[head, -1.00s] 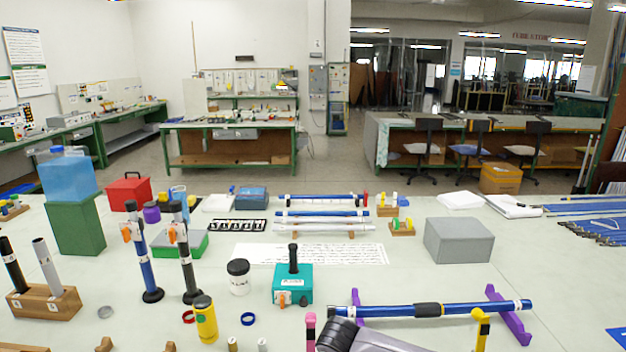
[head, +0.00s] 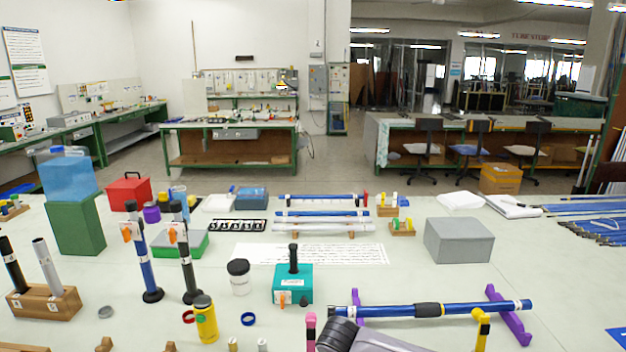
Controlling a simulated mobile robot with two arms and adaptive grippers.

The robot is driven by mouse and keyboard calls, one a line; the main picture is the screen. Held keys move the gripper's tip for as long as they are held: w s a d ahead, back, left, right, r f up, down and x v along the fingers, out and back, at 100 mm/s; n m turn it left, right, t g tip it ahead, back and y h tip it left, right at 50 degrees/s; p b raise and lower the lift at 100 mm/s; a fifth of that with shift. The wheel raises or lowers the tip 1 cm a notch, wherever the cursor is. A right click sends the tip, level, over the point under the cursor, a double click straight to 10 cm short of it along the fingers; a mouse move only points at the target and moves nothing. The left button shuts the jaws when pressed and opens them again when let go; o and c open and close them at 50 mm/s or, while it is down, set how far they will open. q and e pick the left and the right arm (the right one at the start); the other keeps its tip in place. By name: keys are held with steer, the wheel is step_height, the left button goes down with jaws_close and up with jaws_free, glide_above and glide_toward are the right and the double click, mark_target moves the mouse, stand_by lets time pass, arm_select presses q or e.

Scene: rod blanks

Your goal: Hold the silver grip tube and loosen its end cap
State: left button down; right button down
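A silver tube (head: 47,264) stands tilted in a wooden block (head: 62,301) at the lower left of the head view. It looks like the silver grip tube. Its lower end is hidden in the block. Its upper end is grey, and I cannot make out a separate end cap there. A black tube (head: 12,264) leans in the same block beside it.
Two upright rods, one blue (head: 145,262) and one dark (head: 187,262), stand right of the block. A yellow bottle (head: 206,322), a teal box (head: 292,284) and a grey box (head: 458,240) stand further right. A blue rod (head: 470,309) lies across purple supports (head: 511,318).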

stand_by(0.5)
steer(key=c, duration=1)
jaws_free()
